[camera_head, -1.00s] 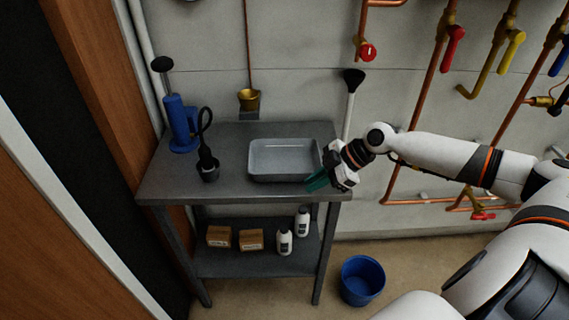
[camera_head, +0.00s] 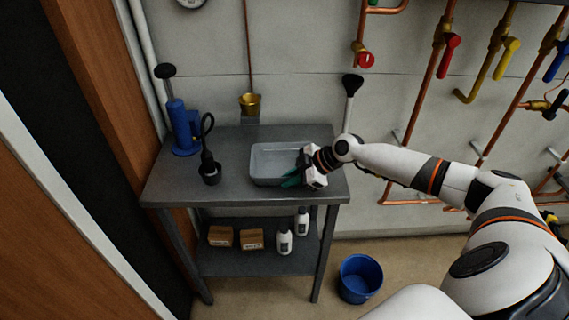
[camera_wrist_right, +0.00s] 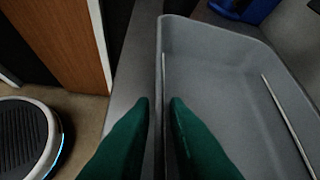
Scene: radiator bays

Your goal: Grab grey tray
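The grey tray (camera_head: 273,161) is a shallow rectangular tray lying flat on top of the dark metal table. My right gripper (camera_head: 289,179), with green fingers, is at the tray's near right side. In the right wrist view, the tray (camera_wrist_right: 225,75) fills the right half. There the gripper (camera_wrist_right: 160,103) has one finger on each side of the tray's wall, with a narrow gap still showing between the fingertips and the rim. It is open around the wall. My left gripper is not in view.
On the table (camera_head: 225,195), a blue pump-like tool (camera_head: 182,128) and a black-handled tool in a cup (camera_head: 209,168) stand left of the tray. The lower shelf holds small boxes (camera_head: 221,236) and white bottles (camera_head: 285,241). A blue bucket (camera_head: 359,278) stands on the floor; copper pipes line the wall.

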